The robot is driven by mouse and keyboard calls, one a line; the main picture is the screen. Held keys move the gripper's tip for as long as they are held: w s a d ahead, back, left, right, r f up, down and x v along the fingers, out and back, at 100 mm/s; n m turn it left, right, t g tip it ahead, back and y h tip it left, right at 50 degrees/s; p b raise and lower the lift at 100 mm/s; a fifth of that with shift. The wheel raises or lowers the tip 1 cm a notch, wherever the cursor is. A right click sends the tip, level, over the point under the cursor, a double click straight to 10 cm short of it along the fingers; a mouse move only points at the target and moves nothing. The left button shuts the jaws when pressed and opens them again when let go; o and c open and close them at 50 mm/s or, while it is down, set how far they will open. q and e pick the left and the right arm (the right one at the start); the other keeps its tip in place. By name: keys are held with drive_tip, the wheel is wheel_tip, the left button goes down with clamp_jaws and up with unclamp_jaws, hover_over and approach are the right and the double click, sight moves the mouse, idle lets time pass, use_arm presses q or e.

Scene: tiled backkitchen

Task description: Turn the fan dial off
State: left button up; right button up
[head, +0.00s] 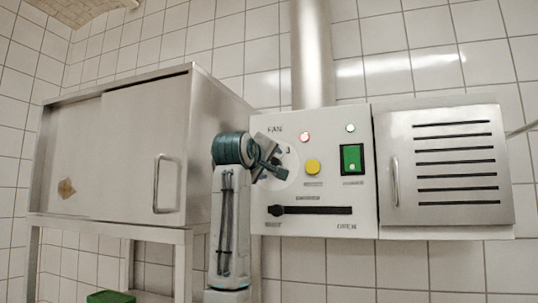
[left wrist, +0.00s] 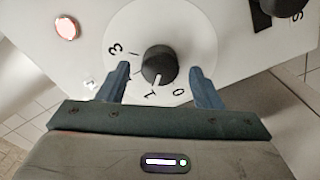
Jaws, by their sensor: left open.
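My left gripper (left wrist: 161,84) is open, with one blue-green finger on each side of the knob and a gap on both sides. In the head view the left gripper (head: 272,160) covers most of the dial, and part of the white disc (head: 291,172) shows. My right gripper is not in view.
The panel also has a lit red lamp (head: 305,137), a yellow button (head: 313,167), a green switch (head: 352,159) and a slider (head: 310,210) below. A metal cabinet (head: 118,150) stands left; a slotted door (head: 440,165) is on the right. A pipe (head: 311,55) rises above.

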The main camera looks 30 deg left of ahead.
use_arm(q)
drive_tip(key=shift+w, duration=0.35)
drive_tip(key=c, duration=1)
drive_tip(key=shift+f, duration=0.1)
